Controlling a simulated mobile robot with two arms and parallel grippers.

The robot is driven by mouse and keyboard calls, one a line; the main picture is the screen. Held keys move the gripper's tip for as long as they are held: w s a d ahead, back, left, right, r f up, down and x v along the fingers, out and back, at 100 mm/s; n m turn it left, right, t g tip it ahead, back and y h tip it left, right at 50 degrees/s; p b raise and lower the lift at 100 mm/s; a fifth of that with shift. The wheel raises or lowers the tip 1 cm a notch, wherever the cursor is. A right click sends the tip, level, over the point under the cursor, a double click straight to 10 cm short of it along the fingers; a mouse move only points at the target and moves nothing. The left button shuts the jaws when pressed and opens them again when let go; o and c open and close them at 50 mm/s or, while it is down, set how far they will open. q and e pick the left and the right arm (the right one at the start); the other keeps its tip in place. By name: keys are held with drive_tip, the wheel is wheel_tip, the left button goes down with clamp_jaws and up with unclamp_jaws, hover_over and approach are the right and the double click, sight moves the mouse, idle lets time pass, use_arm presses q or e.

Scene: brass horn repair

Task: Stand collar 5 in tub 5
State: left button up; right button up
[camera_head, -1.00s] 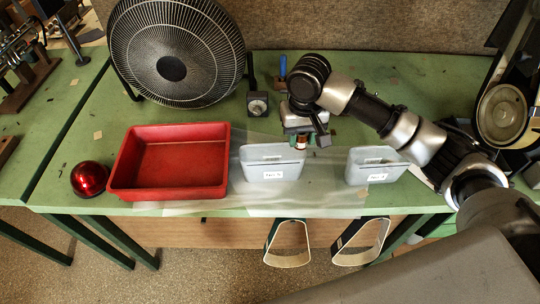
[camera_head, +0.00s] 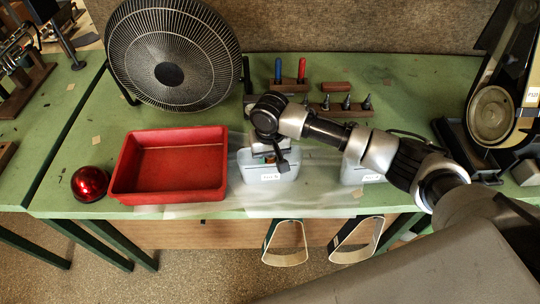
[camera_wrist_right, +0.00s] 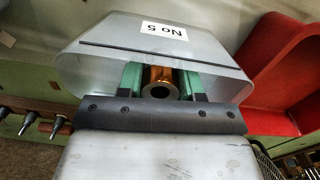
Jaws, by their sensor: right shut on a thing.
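My right gripper (camera_head: 270,158) is over the left grey tub (camera_head: 270,177) on the bench. In the wrist view my right gripper (camera_wrist_right: 160,82) has its green fingers shut on a copper-coloured collar (camera_wrist_right: 160,76) with a round hole in its end. That view shows the label "No 5" on the grey tub (camera_wrist_right: 110,55), so this is tub 5. The collar is at the tub's opening; I cannot tell whether it touches the floor of the tub. In the head view my gripper and arm mostly hide the collar. My left gripper is not in view.
A red tray (camera_head: 170,195) stands close to the left of tub 5, with a red dome (camera_head: 90,183) beyond it. A second grey tub (camera_head: 352,173) is partly hidden under my right arm. A fan (camera_head: 170,60) and several small tools (camera_head: 346,103) stand behind.

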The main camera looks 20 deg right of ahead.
drive_tip(key=shift+f, duration=0.25)
drive_tip(key=shift+f, duration=0.35)
drive_tip(key=o, duration=1)
drive_tip(key=shift+r, duration=0.3)
wheel_tip(320, 180, up, 13)
drive_tip(key=shift+f+b, duration=0.15)
drive_tip(key=shift+b, duration=0.95)
